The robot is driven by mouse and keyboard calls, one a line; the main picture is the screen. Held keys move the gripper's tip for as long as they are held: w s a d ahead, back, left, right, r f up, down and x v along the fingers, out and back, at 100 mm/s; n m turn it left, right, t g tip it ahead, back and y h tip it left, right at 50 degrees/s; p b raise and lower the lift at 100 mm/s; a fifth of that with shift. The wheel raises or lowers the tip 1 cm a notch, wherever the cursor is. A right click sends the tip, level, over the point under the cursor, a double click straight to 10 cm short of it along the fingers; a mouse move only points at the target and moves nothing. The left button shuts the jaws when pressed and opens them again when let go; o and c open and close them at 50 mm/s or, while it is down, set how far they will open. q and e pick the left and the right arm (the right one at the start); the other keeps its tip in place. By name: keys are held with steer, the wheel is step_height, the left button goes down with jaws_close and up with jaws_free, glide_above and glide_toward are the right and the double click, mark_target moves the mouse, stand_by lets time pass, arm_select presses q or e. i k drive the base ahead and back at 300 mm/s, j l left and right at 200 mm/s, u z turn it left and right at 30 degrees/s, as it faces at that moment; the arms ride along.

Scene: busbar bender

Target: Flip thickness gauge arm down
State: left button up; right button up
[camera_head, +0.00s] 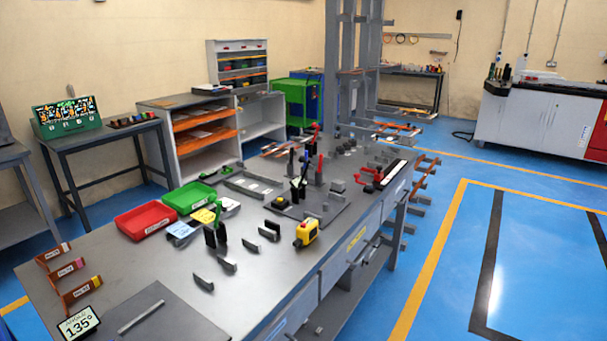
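No part labelled as a thickness gauge can be read at this size, so I cannot tell for sure which fixture it is. A small fixture with a black body and an upright green-and-black arm (216,226) stands on the workbench beside the coloured cards. Neither of my grippers shows in the head view.
The grey workbench (150,262) holds a red tray (145,221), a green tray (188,197), a yellow tape measure (306,233), several small grey brackets, and a 135° angle sign (79,323). A red clamp (377,177) is at the far right. Blue floor (450,270) to the right is clear.

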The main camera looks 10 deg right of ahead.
mark_target(302, 159)
steer(key=k+j+z, duration=0.35)
steer(key=k+j, duration=0.15)
steer(key=i+u, duration=0.1)
steer(key=u, duration=0.65)
steer(key=i+l+u, duration=0.25)
steer(key=l, duration=0.15)
steer(key=l+u, duration=0.25)
steer(key=l, duration=0.2)
steer(key=i+l+u, duration=0.15)
steer(key=l+u, duration=0.15)
steer(key=l, duration=0.15)
steer(key=l+u, duration=0.25)
steer(key=l, duration=0.2)
steer(key=i+l, duration=0.1)
steer(key=l, duration=1.2)
steer(key=l+u, duration=0.1)
steer(key=l, duration=1.2)
steer(key=i, duration=0.05)
